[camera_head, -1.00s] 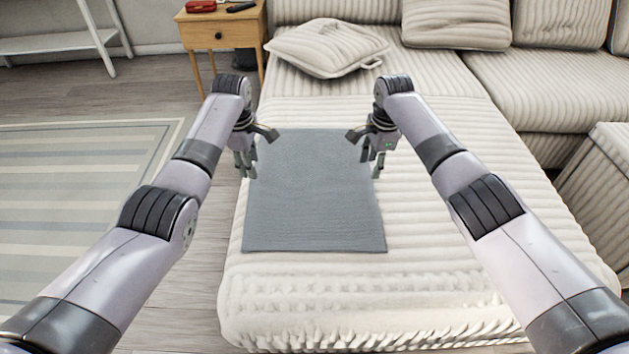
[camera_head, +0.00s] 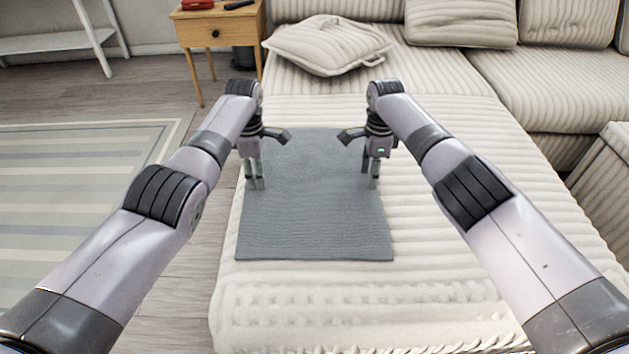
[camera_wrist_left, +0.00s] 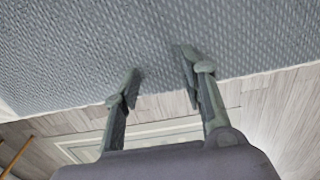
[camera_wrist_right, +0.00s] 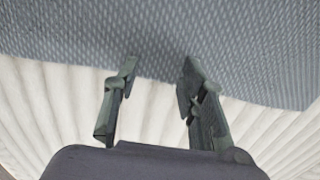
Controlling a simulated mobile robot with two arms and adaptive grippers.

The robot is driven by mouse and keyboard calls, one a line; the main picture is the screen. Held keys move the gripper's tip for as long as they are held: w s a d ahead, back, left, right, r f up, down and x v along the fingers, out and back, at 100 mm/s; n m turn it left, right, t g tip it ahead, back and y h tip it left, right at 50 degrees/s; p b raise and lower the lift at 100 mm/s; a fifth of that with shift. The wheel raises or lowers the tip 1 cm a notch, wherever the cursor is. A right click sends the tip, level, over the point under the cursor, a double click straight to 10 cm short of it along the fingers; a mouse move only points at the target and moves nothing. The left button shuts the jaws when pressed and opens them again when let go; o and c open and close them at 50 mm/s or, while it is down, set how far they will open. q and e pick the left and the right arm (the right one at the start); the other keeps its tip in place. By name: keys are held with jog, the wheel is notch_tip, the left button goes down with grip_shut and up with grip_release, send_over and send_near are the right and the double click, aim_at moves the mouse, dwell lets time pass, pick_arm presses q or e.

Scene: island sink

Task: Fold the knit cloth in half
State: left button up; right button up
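The knit cloth (camera_head: 310,215) is a grey-blue rectangle lying flat and unfolded on the cream ribbed chaise (camera_head: 450,200). My left gripper (camera_head: 256,187) points down at the cloth's left edge, and my right gripper (camera_head: 375,184) points down at its right edge. In the left wrist view, the open fingers (camera_wrist_left: 155,80) straddle no fabric fold, with the cloth (camera_wrist_left: 150,40) and its edge just beyond them. In the right wrist view, the fingers (camera_wrist_right: 158,75) are also open, their tips over the cloth's border (camera_wrist_right: 160,35). Whether the tips touch the cloth I cannot tell.
A cream cushion (camera_head: 328,45) lies on the sofa behind the cloth. A wooden side table (camera_head: 215,32) stands at the back left. A striped rug (camera_head: 80,210) lies on the floor to the left. The chaise is clear in front and right of the cloth.

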pick_arm(q)
jog(key=shift+f, duration=0.1)
pick_arm(e)
jog(key=shift+f, duration=0.15)
pick_arm(q)
jog(key=shift+f, duration=0.15)
pick_arm(e)
jog(key=shift+f, duration=0.15)
pick_arm(q)
jog(key=shift+c, duration=0.5)
pick_arm(e)
jog(key=shift+c, duration=0.5)
pick_arm(q)
jog(key=shift+s+f, duration=0.1)
grip_shut()
pick_arm(e)
jog(key=shift+f, duration=0.1)
grip_shut()
